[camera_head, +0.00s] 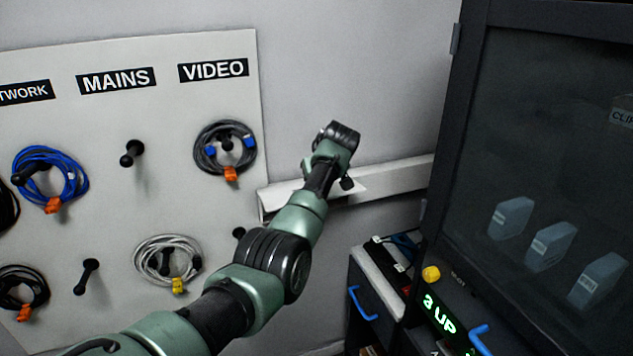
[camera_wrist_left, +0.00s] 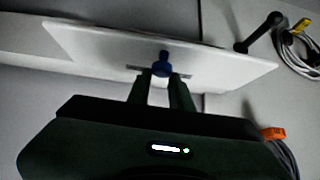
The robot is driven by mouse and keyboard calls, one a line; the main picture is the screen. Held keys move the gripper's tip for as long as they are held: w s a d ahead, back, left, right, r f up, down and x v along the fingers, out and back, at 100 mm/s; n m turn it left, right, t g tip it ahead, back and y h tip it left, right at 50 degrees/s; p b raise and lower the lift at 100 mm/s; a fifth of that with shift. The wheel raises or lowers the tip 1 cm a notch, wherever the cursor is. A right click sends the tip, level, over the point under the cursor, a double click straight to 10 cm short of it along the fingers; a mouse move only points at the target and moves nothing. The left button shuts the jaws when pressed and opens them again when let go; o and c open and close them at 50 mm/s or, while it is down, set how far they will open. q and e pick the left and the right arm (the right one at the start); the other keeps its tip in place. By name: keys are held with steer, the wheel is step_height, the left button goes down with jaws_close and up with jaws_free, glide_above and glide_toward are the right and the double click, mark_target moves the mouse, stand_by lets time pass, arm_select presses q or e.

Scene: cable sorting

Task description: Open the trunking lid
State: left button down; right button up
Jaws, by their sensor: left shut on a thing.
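The white trunking (camera_head: 402,175) runs along the wall between the cable board and the dark cabinet. Its lid (camera_head: 352,190) is a pale flat panel, partly hidden behind my left arm in the head view. In the left wrist view the lid (camera_wrist_left: 85,45) spans the picture as a long white plate, set at an angle to the trunking strip behind it. My left gripper (camera_wrist_left: 161,82) is shut on the lid's small blue knob (camera_wrist_left: 162,58), at the middle of the plate. In the head view the left gripper (camera_head: 346,183) is at the trunking, its fingers mostly hidden. My right gripper is not in view.
The cable board (camera_head: 110,200) at left carries pegs and coiled cables, including a grey coil (camera_head: 168,260). A dark cabinet (camera_head: 540,110) with a glass-like front stands at right.

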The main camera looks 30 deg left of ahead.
arm_select(q)
steer(key=shift+s+f, duration=0.1)
steer(key=shift+f, duration=0.15)
steer(key=c, duration=1.2)
jaws_free()
steer(key=shift+a+f, duration=0.1)
steer(key=shift+c, duration=0.2)
steer(key=shift+w+a+f, duration=0.15)
steer(key=shift+w, duration=0.1)
steer(key=b+v, duration=0.3)
steer(key=v, duration=0.4)
steer(key=shift+r, duration=0.4)
steer(key=shift+s+d, duration=0.1)
steer(key=shift+d, duration=0.1)
